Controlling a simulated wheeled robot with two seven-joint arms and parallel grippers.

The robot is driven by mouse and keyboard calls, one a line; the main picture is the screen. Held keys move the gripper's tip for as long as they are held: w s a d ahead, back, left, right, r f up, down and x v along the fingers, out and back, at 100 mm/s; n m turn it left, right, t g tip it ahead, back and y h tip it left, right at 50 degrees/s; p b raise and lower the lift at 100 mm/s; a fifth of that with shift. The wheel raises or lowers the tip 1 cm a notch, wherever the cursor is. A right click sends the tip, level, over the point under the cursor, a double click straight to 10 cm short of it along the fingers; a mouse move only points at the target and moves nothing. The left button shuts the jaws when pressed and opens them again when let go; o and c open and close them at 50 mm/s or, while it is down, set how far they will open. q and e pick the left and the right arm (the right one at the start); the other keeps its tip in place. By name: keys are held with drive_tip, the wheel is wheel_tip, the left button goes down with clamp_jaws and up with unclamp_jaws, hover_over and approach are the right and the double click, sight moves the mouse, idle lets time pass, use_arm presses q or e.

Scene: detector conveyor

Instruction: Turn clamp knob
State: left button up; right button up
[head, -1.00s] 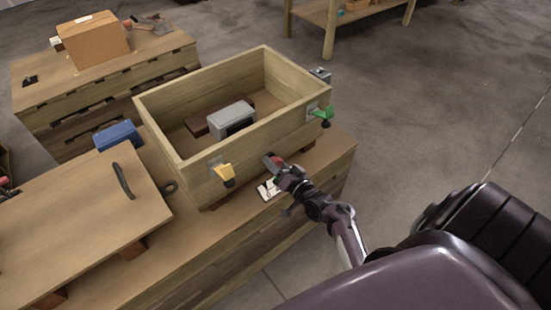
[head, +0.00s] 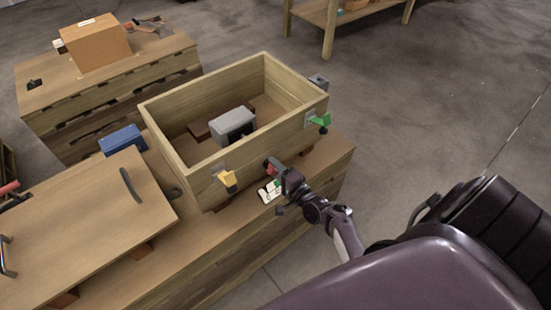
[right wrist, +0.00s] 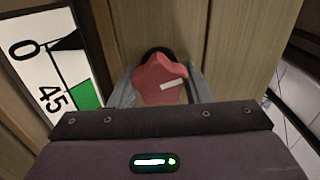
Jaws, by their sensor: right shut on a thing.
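The red star-shaped clamp knob (right wrist: 160,82) has a short white mark and sits against the wooden box wall in the right wrist view. In the head view the knob (head: 271,166) shows only as a small red spot at the box's front side. My right gripper (head: 278,173) is shut on the knob, with a grey finger on each side of it. Left of the knob in the wrist view is a white dial card (right wrist: 38,62) with 0, 45, a black pointer shape and a green sector. My left gripper is not in view.
The open wooden box (head: 195,102) stands on a wooden bench (head: 215,245) and holds a grey device (head: 233,122). A yellow clamp (head: 228,179) and a green clamp (head: 322,121) flank the knob. A lid with a black handle (head: 131,185) lies left; a blue box (head: 122,140) stands behind it.

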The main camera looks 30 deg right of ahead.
drive_tip(key=shift+m, duration=0.5)
drive_tip(key=o, duration=1)
drive_tip(key=s, duration=0.7)
drive_tip(key=shift+s+d+p, duration=0.3)
drive_tip(key=shift+s+p, duration=0.05)
drive_tip(key=shift+p, duration=0.05)
